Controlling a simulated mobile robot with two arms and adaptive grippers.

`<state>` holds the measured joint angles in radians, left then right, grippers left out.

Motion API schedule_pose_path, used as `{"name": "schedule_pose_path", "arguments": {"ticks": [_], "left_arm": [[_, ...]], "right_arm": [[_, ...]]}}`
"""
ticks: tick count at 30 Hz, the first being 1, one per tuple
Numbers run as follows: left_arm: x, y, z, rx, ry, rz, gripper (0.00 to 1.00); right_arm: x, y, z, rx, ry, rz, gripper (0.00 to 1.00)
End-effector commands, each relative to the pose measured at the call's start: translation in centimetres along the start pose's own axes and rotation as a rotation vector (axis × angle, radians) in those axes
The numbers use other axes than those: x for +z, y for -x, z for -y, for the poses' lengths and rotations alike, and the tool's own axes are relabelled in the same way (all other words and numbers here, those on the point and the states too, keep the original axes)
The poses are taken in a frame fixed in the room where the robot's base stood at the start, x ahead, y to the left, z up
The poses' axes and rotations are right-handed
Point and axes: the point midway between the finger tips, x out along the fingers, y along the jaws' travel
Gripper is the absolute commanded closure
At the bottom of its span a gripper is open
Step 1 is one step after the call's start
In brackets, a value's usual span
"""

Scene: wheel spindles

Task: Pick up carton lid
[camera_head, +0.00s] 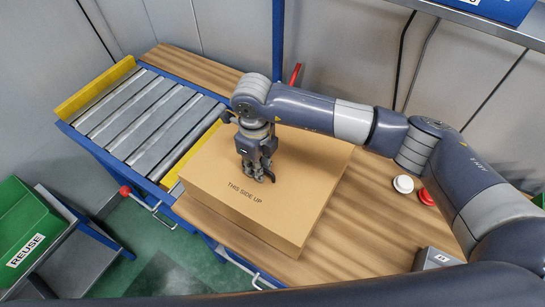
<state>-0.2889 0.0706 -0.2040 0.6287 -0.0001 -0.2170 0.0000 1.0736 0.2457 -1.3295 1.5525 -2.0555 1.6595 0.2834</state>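The carton lid (215,172) is a flat brown cardboard top printed "THIS SIDE UP". It lies on the wooden worktop at the middle of the view. My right gripper (259,178) comes in from the right and points down over the lid's upper middle. Its fingertips are at or just above the lid surface; I cannot tell whether they touch. The fingers are small and dark, so how far apart they are is unclear. My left gripper is not in view.
A roller conveyor (150,115) with yellow side rails adjoins the worktop (370,225) on the left. A white button (403,184) and a red one (426,197) sit right of the carton. A green "REUSE" bin (28,228) stands at far left.

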Motion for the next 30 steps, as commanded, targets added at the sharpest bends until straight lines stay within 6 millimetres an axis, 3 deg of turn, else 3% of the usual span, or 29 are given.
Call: {"name": "schedule_pose_path", "arguments": {"ticks": [6,9,22,26,30], "left_arm": [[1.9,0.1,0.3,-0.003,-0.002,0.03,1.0],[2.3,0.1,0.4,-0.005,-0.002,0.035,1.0],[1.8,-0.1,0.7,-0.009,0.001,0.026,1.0],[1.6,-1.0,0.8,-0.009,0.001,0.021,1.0],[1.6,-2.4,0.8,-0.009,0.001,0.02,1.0]], "right_arm": [[0.0,-0.2,0.0,-0.001,0.001,0.0,0.83],[0.0,-0.2,0.0,0.0,0.001,0.0,1.0],[0.1,0.2,0.0,-0.001,0.001,0.003,1.0],[0.2,1.6,0.1,-0.003,0.002,0.005,1.0],[0.2,4.3,0.1,-0.004,0.002,0.007,1.0]]}}
